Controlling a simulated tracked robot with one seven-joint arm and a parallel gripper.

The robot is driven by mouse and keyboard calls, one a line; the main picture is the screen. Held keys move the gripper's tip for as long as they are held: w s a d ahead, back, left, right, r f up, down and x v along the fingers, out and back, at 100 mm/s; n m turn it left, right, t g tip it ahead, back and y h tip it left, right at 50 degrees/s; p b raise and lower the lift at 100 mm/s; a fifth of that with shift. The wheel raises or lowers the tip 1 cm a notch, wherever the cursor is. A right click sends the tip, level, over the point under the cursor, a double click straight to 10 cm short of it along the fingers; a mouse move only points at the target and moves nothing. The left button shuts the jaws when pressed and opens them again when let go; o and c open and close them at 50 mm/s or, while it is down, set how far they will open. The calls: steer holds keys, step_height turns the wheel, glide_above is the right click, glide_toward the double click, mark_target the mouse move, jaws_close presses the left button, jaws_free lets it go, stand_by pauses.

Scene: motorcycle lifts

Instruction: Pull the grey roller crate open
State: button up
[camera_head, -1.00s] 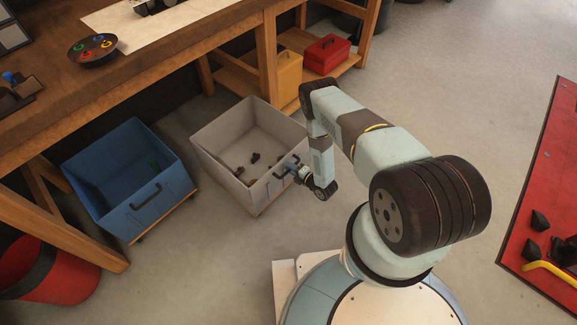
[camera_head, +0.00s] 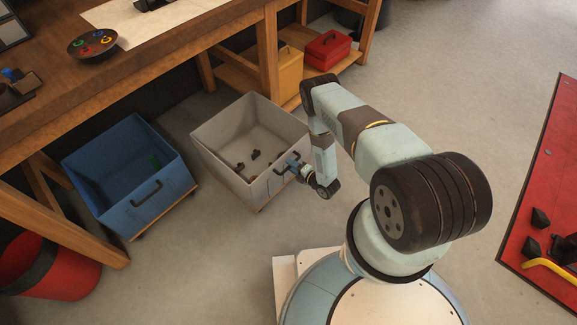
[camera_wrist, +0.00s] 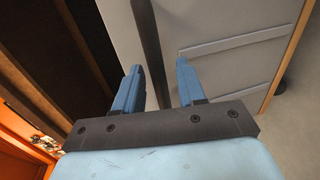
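The grey roller crate (camera_head: 228,172) stands on the floor beside the workbench, with a few small dark pieces inside. Space shows between the bar and the right finger; contact with the left finger is unclear.
A blue roller crate (camera_head: 120,205) stands left of the grey one. The wooden workbench (camera_head: 190,55) is behind, with a yellow box (camera_head: 289,72) and red toolbox (camera_head: 327,50) on its low shelf. A red bin (camera_head: 50,272) is at lower left. Floor in front is clear.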

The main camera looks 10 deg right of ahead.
steer(key=v, duration=1.2)
steer(key=shift+s+d, duration=0.2)
steer(key=shift+w, duration=0.1)
